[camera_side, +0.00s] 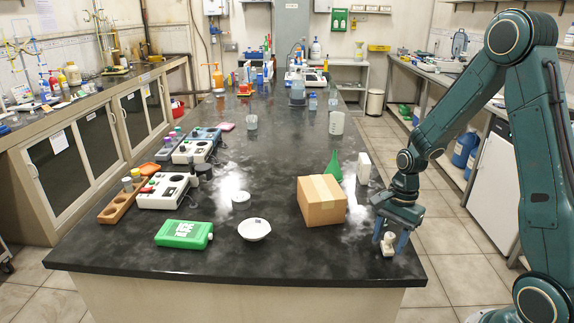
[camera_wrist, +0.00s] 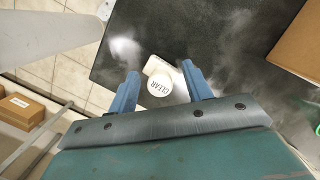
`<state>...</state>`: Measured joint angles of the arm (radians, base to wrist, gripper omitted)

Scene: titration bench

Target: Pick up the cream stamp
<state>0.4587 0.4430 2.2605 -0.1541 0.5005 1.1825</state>
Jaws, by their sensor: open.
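The cream stamp (camera_side: 388,241) stands upright on the black bench near its front right corner. In the wrist view the stamp (camera_wrist: 159,83) shows its round top, marked "CLEAR", with part of its paler base beyond. My gripper (camera_side: 391,243) is over the stamp, pointing down, with its blue fingers apart on either side of it.
A cardboard box (camera_side: 322,201) stands left of my gripper. A white box (camera_side: 363,168) and a green funnel (camera_side: 333,166) are behind it. The bench's right edge is close.

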